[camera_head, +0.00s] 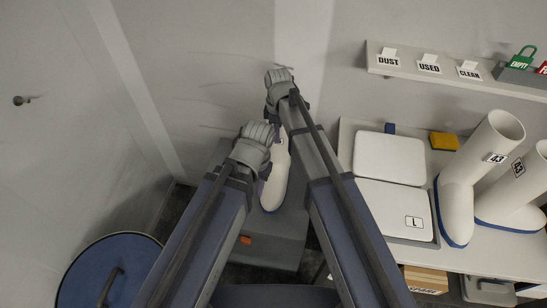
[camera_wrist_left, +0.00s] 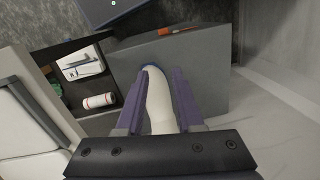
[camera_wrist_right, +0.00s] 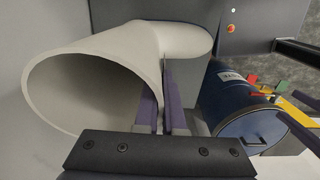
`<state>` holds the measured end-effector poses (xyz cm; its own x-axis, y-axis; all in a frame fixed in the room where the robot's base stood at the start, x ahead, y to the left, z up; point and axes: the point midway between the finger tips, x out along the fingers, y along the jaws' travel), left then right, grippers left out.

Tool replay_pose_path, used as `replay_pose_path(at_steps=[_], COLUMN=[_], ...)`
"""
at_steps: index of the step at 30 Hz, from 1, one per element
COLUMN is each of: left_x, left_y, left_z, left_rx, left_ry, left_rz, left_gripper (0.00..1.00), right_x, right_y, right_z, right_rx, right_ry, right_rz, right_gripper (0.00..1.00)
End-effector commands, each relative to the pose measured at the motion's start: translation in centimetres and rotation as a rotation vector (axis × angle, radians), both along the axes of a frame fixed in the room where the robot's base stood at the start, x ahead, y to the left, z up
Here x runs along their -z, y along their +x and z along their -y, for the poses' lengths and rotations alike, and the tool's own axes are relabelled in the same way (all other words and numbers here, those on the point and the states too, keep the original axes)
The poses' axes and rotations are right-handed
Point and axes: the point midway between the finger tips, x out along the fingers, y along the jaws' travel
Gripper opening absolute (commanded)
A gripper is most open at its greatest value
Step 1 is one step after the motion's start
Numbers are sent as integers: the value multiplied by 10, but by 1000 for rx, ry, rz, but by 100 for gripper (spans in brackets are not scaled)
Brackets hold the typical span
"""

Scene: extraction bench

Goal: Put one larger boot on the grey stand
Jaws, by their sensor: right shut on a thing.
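My left gripper (camera_head: 262,165) is open. In the left wrist view its fingers (camera_wrist_left: 155,75) lie on either side of the boot's foot (camera_wrist_left: 158,105), over the stand (camera_wrist_left: 210,90). Whether the boot touches the stand is unclear.
Two white boots marked 43 (camera_head: 458,195) (camera_head: 508,195) stand on the bench at right, beside white boxes (camera_head: 390,158). A shelf (camera_head: 455,80) with labels runs above. A blue drum (camera_head: 75,275) stands at lower left. A wall closes the back.

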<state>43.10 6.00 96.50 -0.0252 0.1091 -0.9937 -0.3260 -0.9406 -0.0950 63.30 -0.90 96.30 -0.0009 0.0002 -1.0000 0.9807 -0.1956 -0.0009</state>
Motion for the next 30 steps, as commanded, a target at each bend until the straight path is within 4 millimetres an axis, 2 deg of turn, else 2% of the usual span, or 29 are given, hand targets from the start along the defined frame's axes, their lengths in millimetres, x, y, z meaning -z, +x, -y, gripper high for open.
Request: replay_pose_path(at_steps=[1,6,14,25,30], left_x=[16,37,39,75,76], left_y=[0,0,0,0,0], left_z=[0,0,0,0,0], left_rx=[0,0,0,0,0], left_ry=[0,0,0,0,0], left_rz=[0,0,0,0,0], left_gripper=[36,36,36,36,36], right_x=[16,37,39,75,76], right_y=[0,0,0,0,0], right_z=[0,0,0,0,0], right_rx=[0,0,0,0,0], right_ry=[0,0,0,0,0], right_rz=[0,0,0,0,0], right_gripper=[0,0,0,0,0])
